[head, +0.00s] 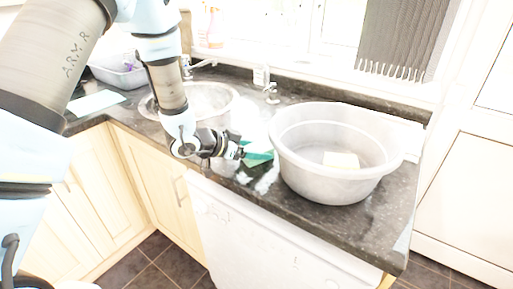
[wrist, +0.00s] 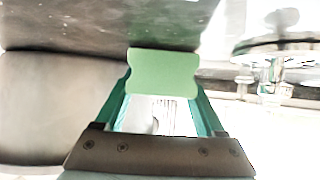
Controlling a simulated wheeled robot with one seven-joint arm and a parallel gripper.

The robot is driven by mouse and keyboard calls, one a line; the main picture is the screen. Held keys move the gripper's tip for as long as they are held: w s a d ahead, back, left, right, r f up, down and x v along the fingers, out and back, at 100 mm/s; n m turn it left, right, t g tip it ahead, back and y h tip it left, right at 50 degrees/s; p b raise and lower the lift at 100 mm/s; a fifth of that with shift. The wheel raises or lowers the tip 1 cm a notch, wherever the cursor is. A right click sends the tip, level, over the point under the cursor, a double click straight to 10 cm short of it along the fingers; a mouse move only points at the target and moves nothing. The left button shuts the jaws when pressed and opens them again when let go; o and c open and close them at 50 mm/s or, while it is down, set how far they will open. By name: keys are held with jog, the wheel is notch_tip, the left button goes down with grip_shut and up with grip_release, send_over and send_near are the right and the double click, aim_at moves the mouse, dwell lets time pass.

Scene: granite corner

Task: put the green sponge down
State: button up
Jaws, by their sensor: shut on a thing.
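The green sponge (wrist: 162,72) is between the two fingers of my gripper (wrist: 162,88) in the wrist view, and the gripper is shut on it. In the head view the sponge (head: 261,157) shows as a small green patch at the tip of my gripper (head: 243,151). It is over the dark counter, just left of the large grey basin. The sponge is partly hidden by the gripper there. I cannot tell whether it touches the counter.
The large grey basin (head: 288,165) stands on the dark counter (head: 398,205) with a pale yellow block (head: 341,160) inside. A round metal sink (head: 222,92) is behind my gripper. A tub (head: 122,77) stands at the back left. The counter's front edge is close below my gripper.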

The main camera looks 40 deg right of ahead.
jog(key=shift+f, duration=0.1)
jog(key=o, duration=1.3)
